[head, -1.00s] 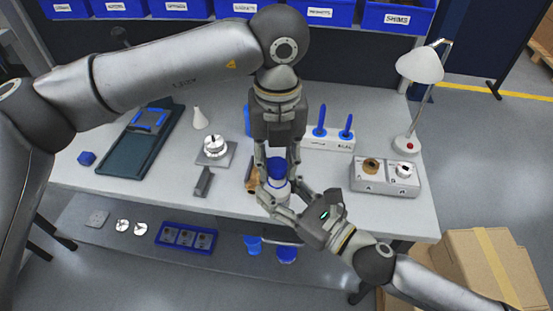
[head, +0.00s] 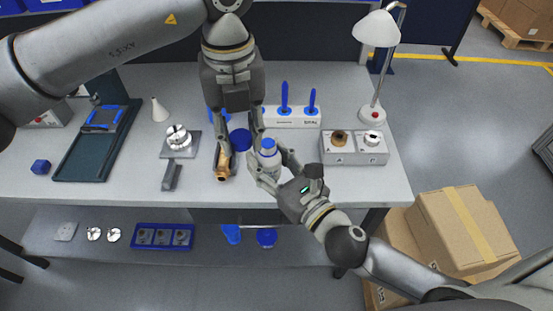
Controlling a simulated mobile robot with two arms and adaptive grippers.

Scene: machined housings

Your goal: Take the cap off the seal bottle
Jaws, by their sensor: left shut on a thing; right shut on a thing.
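The seal bottle (head: 268,163) is white with a blue band and a pale blue top. It stands about upright in my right gripper (head: 267,171), which is shut on it near the front edge of the bench. The dark blue cap (head: 240,139) is off the bottle, to the left of its top. My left gripper (head: 240,145), reaching down from above, is shut on the cap, with one finger on each side. The right finger of my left gripper is close beside the bottle; I cannot tell if they touch.
A brass part (head: 222,171) lies beside my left gripper's left finger. A white rack with blue-handled tools (head: 297,121) and a grey two-part block (head: 354,153) stand to the right. A round metal part (head: 178,138) sits left. The bench front (head: 120,190) is fairly clear.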

